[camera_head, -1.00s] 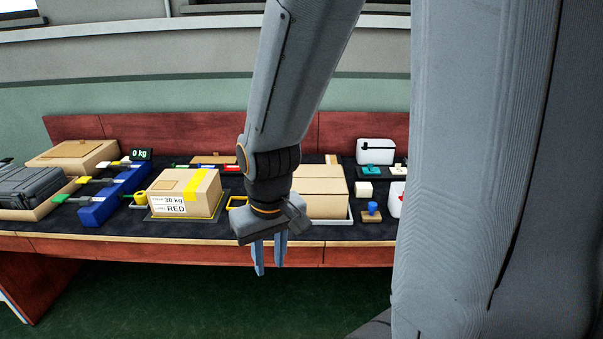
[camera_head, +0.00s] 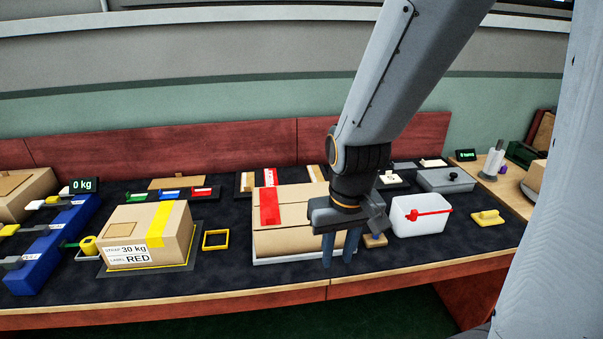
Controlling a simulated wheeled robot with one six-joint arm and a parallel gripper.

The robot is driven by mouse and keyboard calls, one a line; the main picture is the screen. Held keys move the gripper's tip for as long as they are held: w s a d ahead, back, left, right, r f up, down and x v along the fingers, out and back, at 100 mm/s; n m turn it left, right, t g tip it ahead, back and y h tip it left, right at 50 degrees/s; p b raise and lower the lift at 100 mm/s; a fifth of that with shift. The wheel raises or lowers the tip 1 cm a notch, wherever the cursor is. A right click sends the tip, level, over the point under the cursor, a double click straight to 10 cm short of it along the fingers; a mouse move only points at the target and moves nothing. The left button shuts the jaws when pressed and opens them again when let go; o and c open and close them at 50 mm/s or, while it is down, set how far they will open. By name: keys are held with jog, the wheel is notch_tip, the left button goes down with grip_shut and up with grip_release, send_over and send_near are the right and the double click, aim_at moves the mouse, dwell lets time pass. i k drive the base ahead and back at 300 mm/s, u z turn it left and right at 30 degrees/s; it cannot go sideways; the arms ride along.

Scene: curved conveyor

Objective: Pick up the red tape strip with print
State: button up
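A red strip with a white printed mark (camera_head: 269,207) lies over the top left part of a large cardboard box (camera_head: 290,244). A smaller red piece with a pale mark (camera_head: 201,192) lies farther back on the table, beside a blue one (camera_head: 169,194) and a green one (camera_head: 136,197). I cannot tell for sure which red piece is the tape strip. My gripper (camera_head: 339,248) points down in front of the large box's right side, apart from both red pieces. Its two fingers are spread with nothing visible between them. My gripper and wrist hide part of the box.
A box marked 30 kg and RED (camera_head: 147,237) stands left, near a blue rack (camera_head: 48,245) and a small yellow frame (camera_head: 216,240). The dark table top is clear along the front.

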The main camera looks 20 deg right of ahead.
aim_at(270, 175)
jog(key=z, duration=0.15)
jog(key=i, duration=1)
jog(key=u, duration=0.35)
